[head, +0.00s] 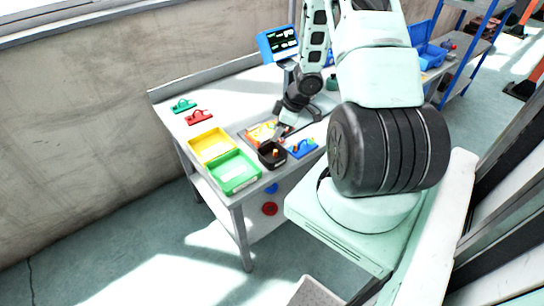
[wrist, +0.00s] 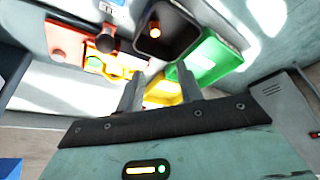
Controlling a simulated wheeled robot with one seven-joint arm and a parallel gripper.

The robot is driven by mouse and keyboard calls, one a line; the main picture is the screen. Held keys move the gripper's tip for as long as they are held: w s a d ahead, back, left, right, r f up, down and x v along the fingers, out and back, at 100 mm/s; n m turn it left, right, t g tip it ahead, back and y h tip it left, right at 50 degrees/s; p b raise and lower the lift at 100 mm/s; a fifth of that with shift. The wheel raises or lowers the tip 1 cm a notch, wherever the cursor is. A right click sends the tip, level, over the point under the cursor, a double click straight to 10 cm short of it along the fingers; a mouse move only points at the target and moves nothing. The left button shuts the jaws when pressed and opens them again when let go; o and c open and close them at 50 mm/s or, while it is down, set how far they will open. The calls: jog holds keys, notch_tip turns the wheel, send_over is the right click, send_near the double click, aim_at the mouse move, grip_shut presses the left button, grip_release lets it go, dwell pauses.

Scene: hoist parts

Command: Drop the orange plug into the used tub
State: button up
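An orange plug-like piece (wrist: 153,32) lies inside a small black tub (wrist: 140,48). In the head view the black tub (head: 265,160) stands at the table's front edge with a speck of orange in it. My gripper (wrist: 160,75) is open, its two fingers apart with nothing held between them. In the head view my gripper (head: 284,130) is low over the table, just behind the black tub; its fingertips are small there. A green tub (head: 238,184) and a yellow tub (head: 201,136) stand left of the black tub. I cannot read which is the used tub.
A tray with a yellow part (head: 260,132) lies beside my gripper. A blue piece (head: 303,150) with an orange bit sits to the right. Red (head: 199,117) and green (head: 183,105) pieces lie at the far left.

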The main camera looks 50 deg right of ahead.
jog(key=p+v, duration=0.4)
jog(key=v, duration=1.3)
jog(key=shift+r, duration=0.2)
jog(key=w+a+r+t+h+b, duration=0.2)
jog(key=w+a+r+h+b, duration=0.15)
jog(key=w+a, duration=1)
jog(key=s+a+r+b, duration=0.1)
jog(key=s+a, duration=0.1)
jog(key=a, duration=0.6)
jog(key=s+a+b, duration=0.1)
jog(key=s+a, duration=0.1)
jog(key=a, duration=0.5)
jog(key=s+a+g+y+b, duration=0.1)
jog(key=s+a+g, duration=0.2)
jog(key=s+a, duration=0.5)
jog(key=s+a+n+g+b, duration=0.1)
jog(key=s+a+g, duration=0.1)
jog(key=s+a, duration=0.6)
jog(key=s, duration=0.4)
jog(key=shift+s+f+g+y, duration=0.15)
jog(key=shift+s+g+y, duration=0.2)
jog(key=shift+g, duration=0.05)
